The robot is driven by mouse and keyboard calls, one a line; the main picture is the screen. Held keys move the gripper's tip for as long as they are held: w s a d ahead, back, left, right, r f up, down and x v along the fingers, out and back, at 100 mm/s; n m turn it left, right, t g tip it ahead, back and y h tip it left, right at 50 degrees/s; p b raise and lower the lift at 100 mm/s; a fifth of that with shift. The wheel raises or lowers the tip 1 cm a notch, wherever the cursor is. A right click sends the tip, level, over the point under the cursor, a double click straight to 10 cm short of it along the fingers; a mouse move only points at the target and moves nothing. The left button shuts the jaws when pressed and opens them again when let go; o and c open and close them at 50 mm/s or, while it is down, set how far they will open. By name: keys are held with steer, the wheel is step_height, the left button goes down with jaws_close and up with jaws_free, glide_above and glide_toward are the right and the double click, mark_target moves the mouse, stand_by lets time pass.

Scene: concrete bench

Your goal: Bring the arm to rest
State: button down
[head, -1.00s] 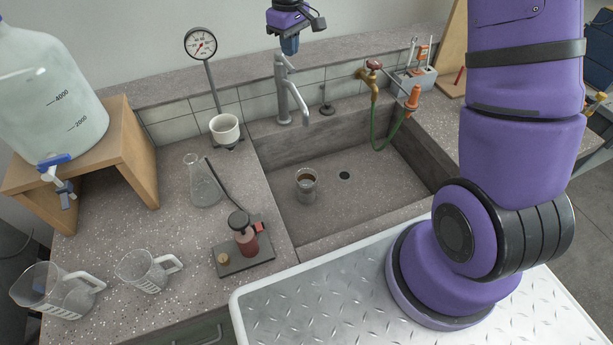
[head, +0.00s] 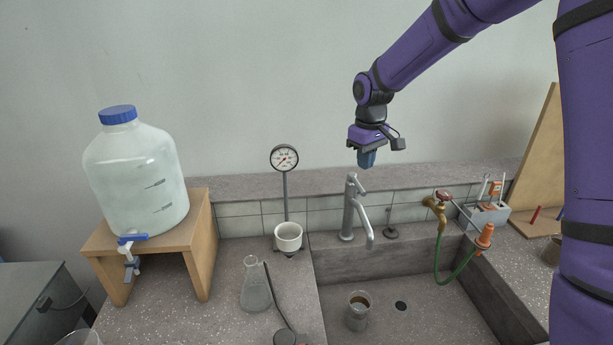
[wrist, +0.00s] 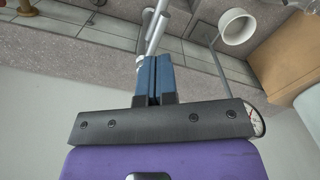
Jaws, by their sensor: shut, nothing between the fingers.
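My gripper (head: 367,159) hangs from the purple arm above the back of the sink, fingers pointing down. Its blue fingers are together and empty. In the wrist view the shut fingers (wrist: 154,78) lie in front of the grey faucet, hiding part of it. In the head view the faucet (head: 349,210) stands just below and slightly left of the fingertips. I cannot tell whether they touch it.
A glass beaker with brown liquid (head: 358,311) stands in the sink (head: 430,312). A gauge (head: 284,158) rises behind a white cup (head: 288,237). A flask (head: 255,288) and a large jug on a wooden stand (head: 205,250) are at left. A brass tap (head: 438,209) is at right.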

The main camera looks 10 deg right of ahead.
steer(key=s+d+r+m+t, duration=0.1)
steer(key=s+d+r+m, duration=0.1)
steer(key=s+r, duration=0.75)
steer(key=s+d+r+m+t, duration=0.2)
steer(key=s+r, duration=0.1)
steer(key=s, duration=1)
steer(key=s+d+r+m+t, duration=0.2)
steer(key=s+d+r, duration=0.1)
steer(key=s, duration=1)
steer(key=shift+s+r, duration=0.25)
steer(key=shift+r, duration=0.25)
